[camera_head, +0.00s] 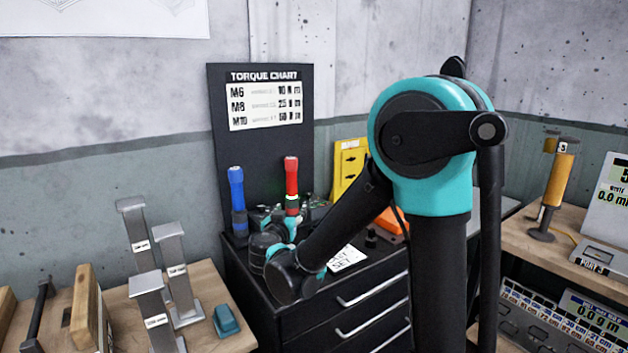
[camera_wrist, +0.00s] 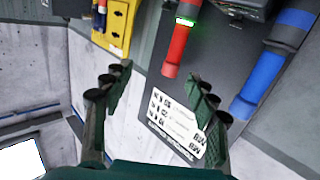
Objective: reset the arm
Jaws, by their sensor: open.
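My arm stands at the right of centre in the head view, with its forearm bent down to the left over a black drawer cabinet (camera_head: 350,318). My gripper (camera_wrist: 161,82) is open and empty in the wrist view, its two dark fingers wide apart. In the head view my gripper is mostly hidden by my own wrist, near the cabinet top. A red-handled tool (camera_head: 291,176) stands just behind it, and shows beyond the fingertips in the wrist view (camera_wrist: 179,45). A blue-handled tool (camera_head: 237,190) stands to its left.
A torque chart board (camera_head: 265,150) stands behind the tools. A yellow case (camera_head: 346,165) and an orange item (camera_head: 393,221) are on the cabinet. Grey metal stands (camera_head: 175,270) and a teal block (camera_head: 226,320) are on the left bench. A yellow pump-like tool (camera_head: 557,182) stands at right.

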